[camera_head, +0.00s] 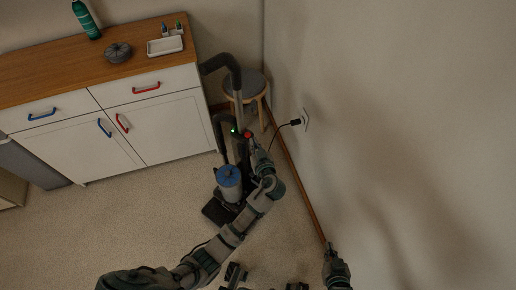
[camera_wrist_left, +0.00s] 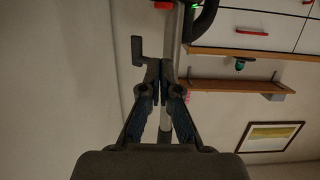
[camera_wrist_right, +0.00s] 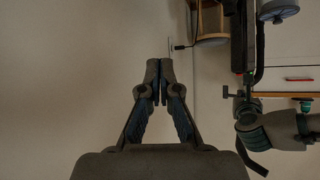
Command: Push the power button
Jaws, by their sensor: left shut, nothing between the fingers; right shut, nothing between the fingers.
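An upright vacuum cleaner (camera_head: 222,142) with a blue-lidded canister (camera_head: 229,175) stands on the floor right of the cabinet. A red button (camera_head: 248,134) and a small green light (camera_head: 234,130) show on its upper part. In the left wrist view, the red part (camera_wrist_left: 163,4) and green glow (camera_wrist_left: 195,4) are cut by the top edge. My left gripper (camera_head: 252,145) is shut and empty, close below the red button; contact cannot be told. Its fingertips (camera_wrist_left: 166,63) are together. My right gripper (camera_head: 331,247) is shut and empty by the right wall, away from the vacuum.
A white cabinet (camera_head: 165,125) with a wooden top holds a bottle, a grey pot and a tray. A round stool (camera_head: 247,84) stands behind the vacuum. A plug with a black cord (camera_head: 295,122) sits at the wall outlet (camera_head: 305,119). Carpet at the lower left is clear.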

